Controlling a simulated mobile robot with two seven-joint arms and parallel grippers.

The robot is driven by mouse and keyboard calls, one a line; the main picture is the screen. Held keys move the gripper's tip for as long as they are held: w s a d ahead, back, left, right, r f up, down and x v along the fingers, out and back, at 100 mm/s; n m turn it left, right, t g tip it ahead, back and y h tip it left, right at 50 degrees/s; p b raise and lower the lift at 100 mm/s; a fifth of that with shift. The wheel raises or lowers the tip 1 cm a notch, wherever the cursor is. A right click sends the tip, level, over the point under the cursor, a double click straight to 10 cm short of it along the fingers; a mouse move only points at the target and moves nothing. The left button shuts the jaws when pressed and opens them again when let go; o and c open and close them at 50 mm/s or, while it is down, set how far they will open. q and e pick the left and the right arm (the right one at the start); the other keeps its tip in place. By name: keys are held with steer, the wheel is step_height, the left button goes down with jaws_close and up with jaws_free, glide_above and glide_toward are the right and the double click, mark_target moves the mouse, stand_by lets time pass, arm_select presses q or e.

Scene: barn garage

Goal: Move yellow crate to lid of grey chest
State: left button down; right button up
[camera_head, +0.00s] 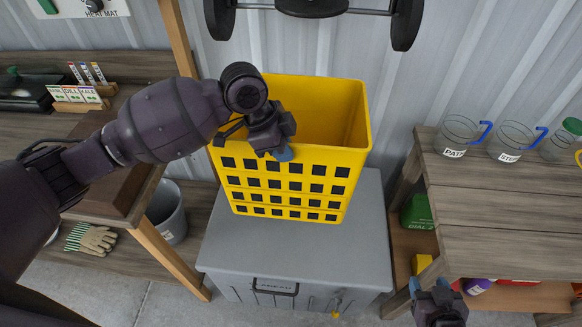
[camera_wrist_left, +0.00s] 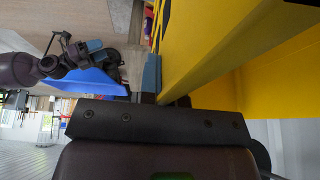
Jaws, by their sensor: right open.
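The yellow crate (camera_head: 335,159), open-topped with rows of square holes, is upright over the lid of the grey chest (camera_head: 290,252), close to the metal wall. I cannot tell whether its base touches the lid. My left gripper (camera_head: 281,150) is at the crate's near rim, shut on it. In the left wrist view, the yellow crate wall (camera_wrist_left: 215,45) runs between the fingers of my left gripper (camera_wrist_left: 165,85), one finger hidden by the wall. My right gripper (camera_head: 437,290) is open and empty, low at the right, beside the chest.
A wooden bench (camera_head: 505,205) with labelled clear jugs (camera_head: 458,136) stands to the right. Another wooden bench (camera_head: 40,125) stands at the left, with a grey bucket (camera_head: 168,212) and gloves (camera_head: 92,239) below. A dark wheeled object (camera_head: 312,8) is above the crate.

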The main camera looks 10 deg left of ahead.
arm_select(q)
step_height(320, 180, down, 18)
steer(key=shift+b, duration=0.4)
stand_by(0.4)
steer(key=c, duration=1.7)
jaws_free()
steer(key=shift+f, duration=0.15)
steer(key=o, duration=0.4)
steer(key=v, duration=1.2)
steer(key=shift+s, duration=0.1)
